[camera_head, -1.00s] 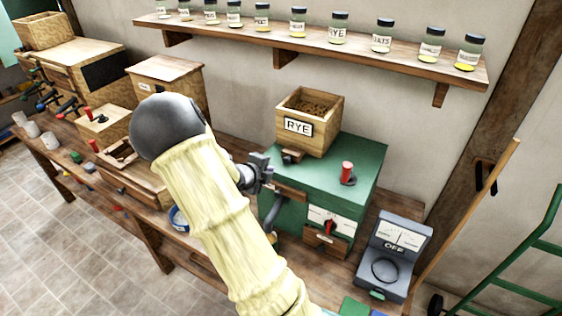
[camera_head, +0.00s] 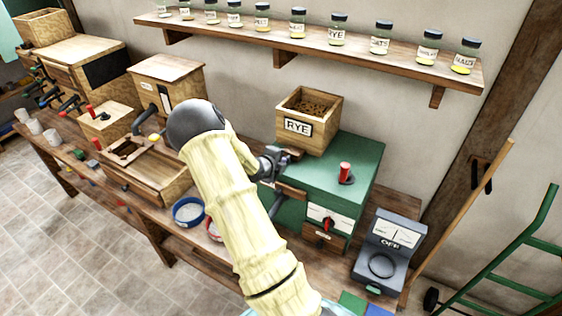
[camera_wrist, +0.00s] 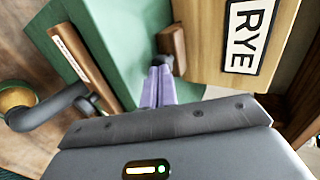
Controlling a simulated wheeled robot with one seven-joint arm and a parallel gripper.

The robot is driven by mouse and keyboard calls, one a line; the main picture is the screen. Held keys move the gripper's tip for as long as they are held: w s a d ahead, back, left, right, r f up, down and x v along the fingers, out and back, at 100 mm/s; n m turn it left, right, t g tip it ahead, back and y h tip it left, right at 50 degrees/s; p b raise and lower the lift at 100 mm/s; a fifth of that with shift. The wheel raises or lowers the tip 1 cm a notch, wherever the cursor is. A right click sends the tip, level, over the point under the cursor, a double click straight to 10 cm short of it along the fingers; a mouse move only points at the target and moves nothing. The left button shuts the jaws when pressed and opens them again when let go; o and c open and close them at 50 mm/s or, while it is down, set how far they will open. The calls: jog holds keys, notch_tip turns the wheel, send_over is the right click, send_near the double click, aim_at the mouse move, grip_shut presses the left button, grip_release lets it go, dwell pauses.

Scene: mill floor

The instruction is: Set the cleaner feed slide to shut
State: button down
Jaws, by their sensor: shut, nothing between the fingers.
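The green machine (camera_head: 358,160) carries a wooden hopper (camera_head: 327,110) labelled RYE. In the wrist view, a small brown wooden block (camera_wrist: 171,45) with a dark stub sits at the hopper's foot, on the green top; it looks like the feed slide's handle. My gripper (camera_head: 290,156) is at the hopper's lower left corner. In the wrist view, its lilac fingers (camera_wrist: 156,86) are shut and empty, their tips at or just short of the block. I cannot tell whether they touch. The slide's position cannot be read.
A red knob (camera_head: 345,171) stands on the green top, right of the hopper. A grey meter box (camera_head: 383,255) marked OFF stands to the right. A jar shelf (camera_head: 300,42) runs above. Wooden machines and bowls (camera_head: 188,212) fill the bench to the left.

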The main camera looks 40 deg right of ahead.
aim_at(289, 155)
jog(key=shift+w+d+f+b, duration=0.1)
jog(key=shift+w+d+b, duration=0.2)
jog(key=shift+d+b, duration=0.35)
jog(key=shift+w+d+b, duration=0.25)
jog(key=shift+d+b, duration=0.15)
jog(key=shift+d, duration=0.3)
jog(key=shift+r, duration=0.3)
jog(key=shift+d, duration=0.1)
jog(key=shift+a+f, duration=0.15)
jog(key=shift+a, duration=0.4)
jog(key=a, duration=0.1)
jog(key=s+a, duration=0.1)
jog(key=a, duration=0.1)
jog(key=shift+a+b, duration=0.2)
jog(key=shift+b, duration=0.2)
jog(key=b+v, duration=0.2)
jog(key=v, duration=0.8)
jog(key=shift+s+d, duration=0.2)
jog(key=shift+d, duration=0.05)
jog(key=shift+r, duration=0.2)
